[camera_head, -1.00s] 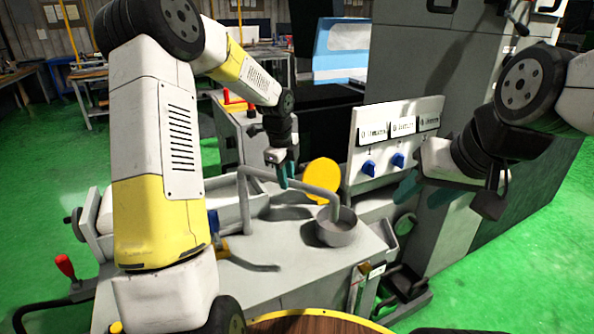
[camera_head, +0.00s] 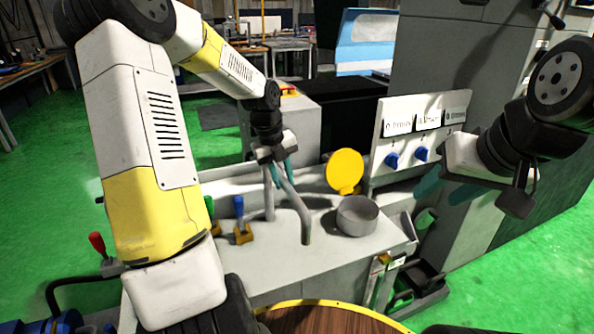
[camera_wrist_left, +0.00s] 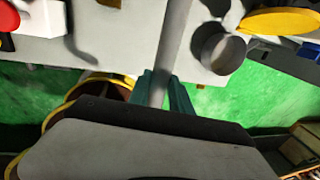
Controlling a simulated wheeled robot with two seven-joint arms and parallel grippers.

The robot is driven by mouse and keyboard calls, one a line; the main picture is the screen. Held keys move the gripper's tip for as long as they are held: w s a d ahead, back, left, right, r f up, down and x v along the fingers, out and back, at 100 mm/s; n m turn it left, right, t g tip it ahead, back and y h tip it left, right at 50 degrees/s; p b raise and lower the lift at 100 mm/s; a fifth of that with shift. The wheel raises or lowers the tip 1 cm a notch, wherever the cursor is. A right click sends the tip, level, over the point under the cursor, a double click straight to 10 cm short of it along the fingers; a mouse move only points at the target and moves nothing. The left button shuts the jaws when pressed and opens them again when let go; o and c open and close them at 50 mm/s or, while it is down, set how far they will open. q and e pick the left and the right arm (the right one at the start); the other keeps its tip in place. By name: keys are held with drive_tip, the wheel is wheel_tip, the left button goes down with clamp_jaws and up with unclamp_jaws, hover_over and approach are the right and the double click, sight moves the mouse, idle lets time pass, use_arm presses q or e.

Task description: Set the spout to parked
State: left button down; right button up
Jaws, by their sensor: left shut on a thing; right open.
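The spout (camera_head: 294,208) is a grey bent pipe on an upright post. Its free end points toward the front of the machine top, to the left of the round grey cup (camera_head: 357,217) and apart from it. My left gripper (camera_head: 278,182) is shut on the spout near the top of its bend. In the left wrist view the spout (camera_wrist_left: 174,45) passes between the teal fingers of my left gripper (camera_wrist_left: 164,88). My right gripper (camera_head: 444,190) is open and empty in front of the control panel. The arm hides part of the spout's top.
A yellow disc (camera_head: 345,170) stands behind the cup. A panel (camera_head: 425,125) with blue knobs is at the right. Blue (camera_head: 239,212) and green levers stand left of the spout. A round wooden top (camera_head: 330,320) is at the front.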

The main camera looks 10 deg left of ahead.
use_arm(q)
drive_tip(key=shift+a, duration=0.2)
drive_tip(key=c, duration=1.2)
unclamp_jaws()
drive_tip(key=shift+o, duration=0.2)
wheel_tip(320, 180, up, 8)
drive_tip(key=a, duration=0.1)
drive_tip(key=shift+s+f, duration=0.15)
drive_tip(key=shift+s, duration=0.3)
drive_tip(key=shift+a, duration=0.1)
